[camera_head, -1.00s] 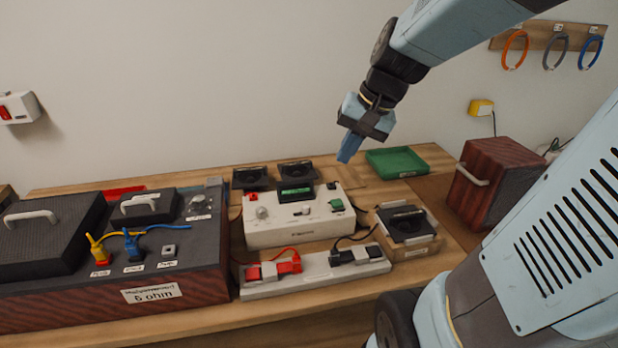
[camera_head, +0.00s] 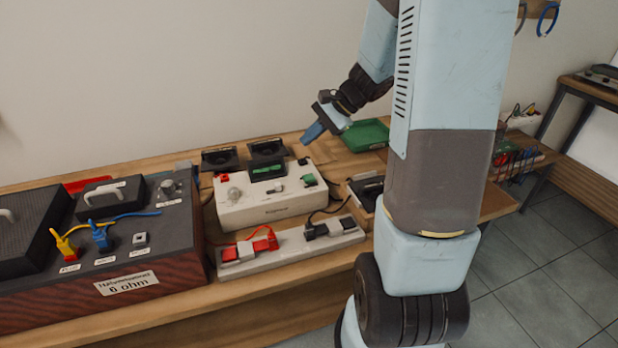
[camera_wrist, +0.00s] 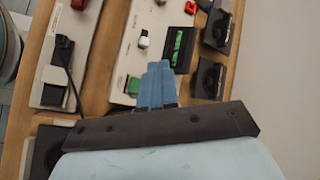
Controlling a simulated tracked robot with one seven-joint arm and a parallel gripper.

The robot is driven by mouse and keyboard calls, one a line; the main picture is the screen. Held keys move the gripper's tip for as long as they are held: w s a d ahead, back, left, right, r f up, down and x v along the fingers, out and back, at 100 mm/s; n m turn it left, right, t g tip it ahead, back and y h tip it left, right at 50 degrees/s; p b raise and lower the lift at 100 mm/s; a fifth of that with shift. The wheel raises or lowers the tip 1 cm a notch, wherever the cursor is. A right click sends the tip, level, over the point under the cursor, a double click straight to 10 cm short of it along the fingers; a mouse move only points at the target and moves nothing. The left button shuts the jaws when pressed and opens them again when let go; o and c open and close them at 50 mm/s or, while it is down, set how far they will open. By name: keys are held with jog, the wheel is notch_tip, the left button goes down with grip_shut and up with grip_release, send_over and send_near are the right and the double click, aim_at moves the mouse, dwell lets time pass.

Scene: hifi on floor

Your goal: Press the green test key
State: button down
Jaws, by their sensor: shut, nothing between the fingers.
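The green test key (camera_head: 308,180) sits at the right end of the top of a white test box (camera_head: 262,208). In the wrist view the green key (camera_wrist: 134,86) shows just left of my fingers, on the white box (camera_wrist: 128,45). My gripper (camera_head: 312,132) is shut and empty, with blue fingers pointing down and left. It is above and behind the key, apart from it in the head view. In the wrist view the fingertips (camera_wrist: 158,70) lie beside the key; their height above the box is hard to tell.
A white strip with red and black plugs (camera_head: 290,248) lies in front. A green tray (camera_head: 364,135) is behind right.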

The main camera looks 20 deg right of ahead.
aim_at(312, 177)
jog(key=shift+w+d+f+m, duration=0.25)
jog(key=shift+w+d+f, duration=0.15)
jog(key=shift+f, duration=0.1)
jog(key=shift+w+d+f+m, duration=0.25)
jog(key=shift+w+f, duration=0.1)
jog(key=shift+f, duration=0.15)
jog(key=shift+f, duration=0.1)
jog(key=shift+f, duration=4.3)
jog(key=shift+f, duration=0.9)
jog(key=shift+r, duration=1)
jog(key=shift+r, duration=2.5)
